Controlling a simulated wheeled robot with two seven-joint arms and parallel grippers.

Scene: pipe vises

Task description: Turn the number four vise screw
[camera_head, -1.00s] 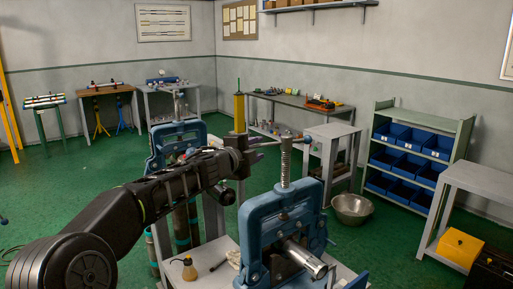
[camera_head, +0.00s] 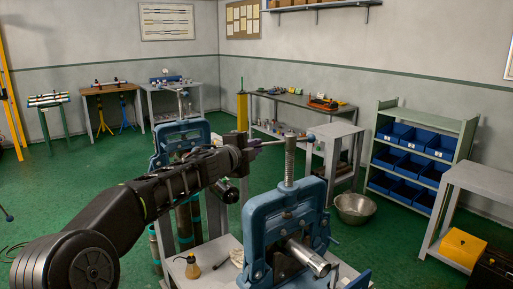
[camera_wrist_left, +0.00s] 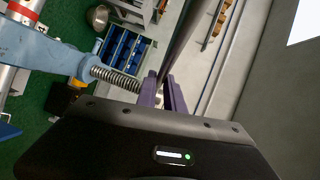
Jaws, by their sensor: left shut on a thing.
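A blue pipe vise (camera_head: 272,222) stands on a grey bench in the front middle of the head view, with a metal pipe (camera_head: 307,258) through it. Its upright threaded screw (camera_head: 290,160) has a thin cross handle (camera_head: 272,142) at the top. My left gripper (camera_head: 252,146) is shut on the left part of this handle. In the left wrist view, the purple fingers (camera_wrist_left: 168,95) are closed around the dark handle rod (camera_wrist_left: 182,42), beside the threaded screw (camera_wrist_left: 118,78). I can read no number on the vise. My right gripper is not in view.
A second blue vise (camera_head: 182,138) stands behind my left arm. A small bottle (camera_head: 192,267) is on the front bench. A metal bowl (camera_head: 355,208) lies on the floor, near a shelf of blue bins (camera_head: 410,140). Green floor is open at the left.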

